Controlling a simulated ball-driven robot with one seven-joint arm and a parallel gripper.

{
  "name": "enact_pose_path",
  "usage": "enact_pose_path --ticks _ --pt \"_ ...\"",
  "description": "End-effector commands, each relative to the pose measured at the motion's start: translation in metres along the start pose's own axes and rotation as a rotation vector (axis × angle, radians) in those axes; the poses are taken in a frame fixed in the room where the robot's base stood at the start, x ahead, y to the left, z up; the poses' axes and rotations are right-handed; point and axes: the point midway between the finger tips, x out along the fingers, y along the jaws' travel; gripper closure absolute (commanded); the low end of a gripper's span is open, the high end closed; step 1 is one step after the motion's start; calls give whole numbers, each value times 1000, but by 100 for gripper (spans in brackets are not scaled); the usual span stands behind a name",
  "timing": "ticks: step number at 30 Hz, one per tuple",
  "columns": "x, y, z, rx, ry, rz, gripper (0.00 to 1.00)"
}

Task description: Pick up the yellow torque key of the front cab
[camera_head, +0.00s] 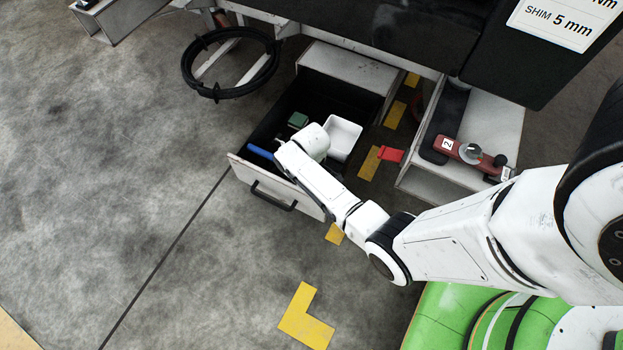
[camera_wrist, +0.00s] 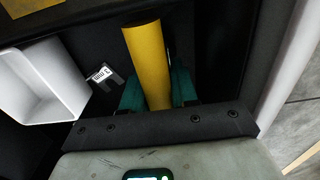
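In the wrist view, the yellow torque key (camera_wrist: 146,50) shows as a yellow cylinder, its lower end hidden by my gripper's black bar. The teal fingers of my gripper (camera_wrist: 160,92) stand close against it on both sides, with no clear gap, and appear shut on it. In the head view, my wrist reaches into the open drawer (camera_head: 233,166) and hides the key and fingertips. I cannot tell whether the key rests on the drawer floor or hangs free.
The drawer also holds a white bin (camera_head: 343,138), a blue item (camera_head: 260,152) and a green item (camera_head: 298,119). A small labelled tag (camera_wrist: 100,74) lies beside the key. A red tool (camera_head: 468,151) sits on the shelf at right. The floor at left is clear.

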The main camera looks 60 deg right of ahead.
Motion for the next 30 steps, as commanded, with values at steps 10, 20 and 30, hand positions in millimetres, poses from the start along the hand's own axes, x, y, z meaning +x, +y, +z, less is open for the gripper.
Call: enact_pose_path --ticks 10,20,30 --pt "0 0 0 0 0 0 100" --pt "0 0 0 0 0 1 100" --pt "-32 0 0 0 2 1 100"
